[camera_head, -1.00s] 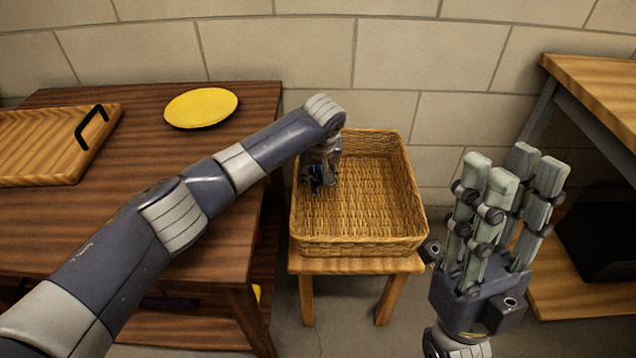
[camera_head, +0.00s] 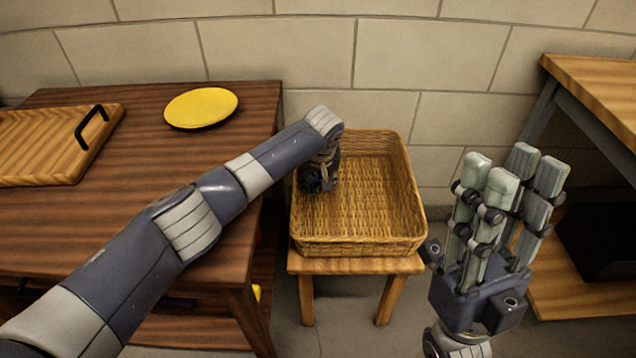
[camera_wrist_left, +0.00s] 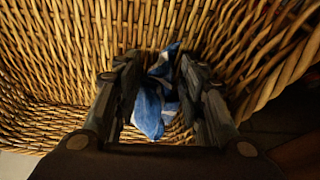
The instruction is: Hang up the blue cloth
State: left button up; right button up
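The blue cloth (camera_wrist_left: 150,108), blue with white patches, lies crumpled in the wicker basket (camera_head: 375,212). In the left wrist view it shows between the two sides of my left gripper (camera_wrist_left: 162,75), whose fingers stand apart with the cloth between them. In the head view my left gripper (camera_head: 318,180) reaches down into the basket's left side and hides the cloth. My right gripper (camera_head: 510,195) is at the right, fingers extended upward and apart, holding nothing.
The basket stands on a small wooden stool (camera_head: 355,265) near the block wall. A dark wooden table (camera_head: 150,228) at the left holds a yellow plate (camera_head: 201,107) and a handled wooden board (camera_head: 45,150). A wooden bench (camera_head: 605,95) stands at the right.

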pick_arm(q)
jog(key=shift+w+f, duration=0.2)
jog(key=shift+f, duration=0.3)
grip_shut()
jog(key=shift+r, duration=0.1)
jog(key=shift+r, duration=2.2)
